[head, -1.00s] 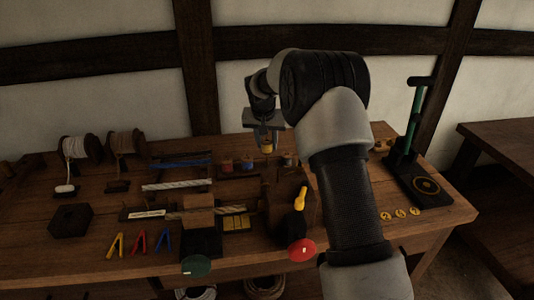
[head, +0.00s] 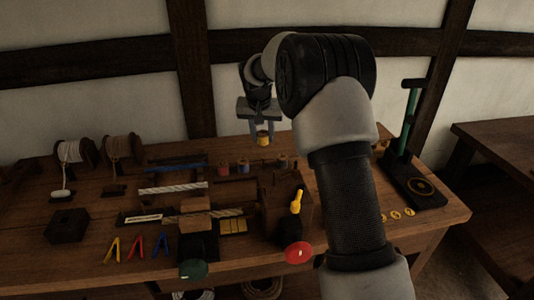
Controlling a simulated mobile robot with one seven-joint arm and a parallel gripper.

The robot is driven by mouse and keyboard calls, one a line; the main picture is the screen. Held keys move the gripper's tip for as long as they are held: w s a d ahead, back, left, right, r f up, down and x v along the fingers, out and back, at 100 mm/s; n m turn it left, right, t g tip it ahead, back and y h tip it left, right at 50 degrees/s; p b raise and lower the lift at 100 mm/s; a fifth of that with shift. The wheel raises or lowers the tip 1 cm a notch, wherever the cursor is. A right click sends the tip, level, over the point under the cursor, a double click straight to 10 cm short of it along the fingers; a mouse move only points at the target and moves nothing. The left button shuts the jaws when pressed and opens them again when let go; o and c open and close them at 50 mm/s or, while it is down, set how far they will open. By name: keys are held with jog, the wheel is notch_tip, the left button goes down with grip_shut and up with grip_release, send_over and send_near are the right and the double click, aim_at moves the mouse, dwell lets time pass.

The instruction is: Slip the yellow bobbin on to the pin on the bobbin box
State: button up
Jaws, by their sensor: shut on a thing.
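The yellow bobbin (head: 263,139) is between the fingertips of my gripper (head: 263,130), which is shut on it. It hangs upright above the back of the workbench, clear of the things below. The low, dark bobbin box (head: 238,178) appears to lie below it, with a red bobbin (head: 222,169) and a blue bobbin (head: 243,166) standing at its back. Another small bobbin (head: 282,162) shows to the right, close to my arm. I cannot make out the pin in this dim view.
A dark wooden block (head: 285,200) with a yellow-handled tool stands right of the box. Rope reels (head: 75,153) stand at the left. A tall green-posted press (head: 415,170) stands at the right. My arm hides part of the bench.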

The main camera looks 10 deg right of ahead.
jog(key=s+r+p, duration=0.2)
jog(key=s+r, duration=0.5)
jog(key=s, duration=0.2)
notch_tip(320, 180, up, 2)
jog(key=p, duration=0.2)
send_over(274, 172)
jog(key=shift+w+r, duration=0.1)
jog(key=shift+r, duration=0.1)
jog(key=shift+f, duration=0.15)
jog(key=shift+f+b, duration=1.5)
jog(key=shift+f, duration=0.45)
jog(key=shift+f, duration=0.2)
jog(key=shift+f+b, duration=2.65)
jog(key=shift+f, duration=0.1)
jog(key=shift+f, duration=0.15)
